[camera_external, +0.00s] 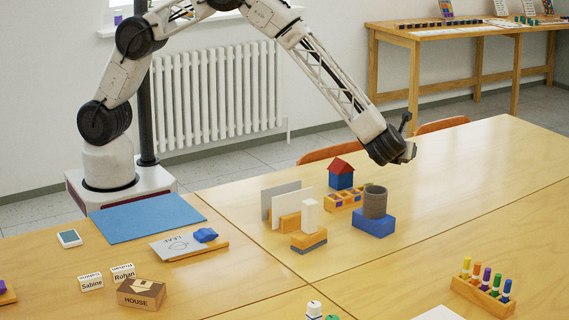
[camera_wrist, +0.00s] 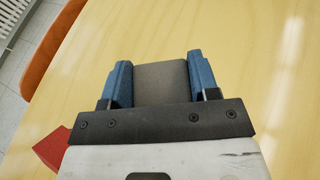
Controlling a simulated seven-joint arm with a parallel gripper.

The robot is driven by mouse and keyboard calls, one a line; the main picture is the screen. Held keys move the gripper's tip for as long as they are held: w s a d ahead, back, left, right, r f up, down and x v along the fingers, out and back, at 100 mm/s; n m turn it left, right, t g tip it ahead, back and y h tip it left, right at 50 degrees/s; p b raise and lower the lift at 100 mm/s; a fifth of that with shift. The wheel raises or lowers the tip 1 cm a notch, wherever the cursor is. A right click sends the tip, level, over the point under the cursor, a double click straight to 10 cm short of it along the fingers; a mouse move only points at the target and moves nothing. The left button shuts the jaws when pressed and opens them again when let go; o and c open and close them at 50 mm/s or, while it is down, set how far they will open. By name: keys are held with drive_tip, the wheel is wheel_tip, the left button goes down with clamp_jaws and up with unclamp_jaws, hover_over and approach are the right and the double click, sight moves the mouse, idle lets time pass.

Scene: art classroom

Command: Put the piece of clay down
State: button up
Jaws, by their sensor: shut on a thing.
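My gripper (camera_wrist: 160,82) has blue fingers shut on a grey-brown, flat-sided piece, which appears to be the piece of clay (camera_wrist: 161,84). The wrist view shows it between both fingers with bare tabletop beyond it. In the external view my gripper (camera_external: 411,152) is above the table, up and right of the dark grey cylinder (camera_external: 375,203). The fingers and the held piece cannot be made out clearly there. The cylinder stands upright on a blue block (camera_external: 373,224), apart from my gripper.
A red-roofed blue house (camera_external: 341,174), a wooden divided tray (camera_external: 345,199), upright panels (camera_external: 282,201) and a white block (camera_external: 310,216) stand left of the cylinder.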

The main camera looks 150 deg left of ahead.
drive_tip(key=shift+w+r+m+t, duration=0.25)
drive_tip(key=shift+w+m+t, duration=0.3)
drive_tip(key=shift+w, duration=0.25)
drive_tip(key=shift+f, duration=0.1)
hover_over(404, 190)
drive_tip(key=shift+w+f, duration=0.15)
drive_tip(key=shift+f, duration=2.9)
drive_tip(key=shift+f, duration=1.9)
drive_tip(key=shift+f, duration=0.1)
drive_tip(key=o, duration=1)
drive_tip(key=shift+d, duration=0.1)
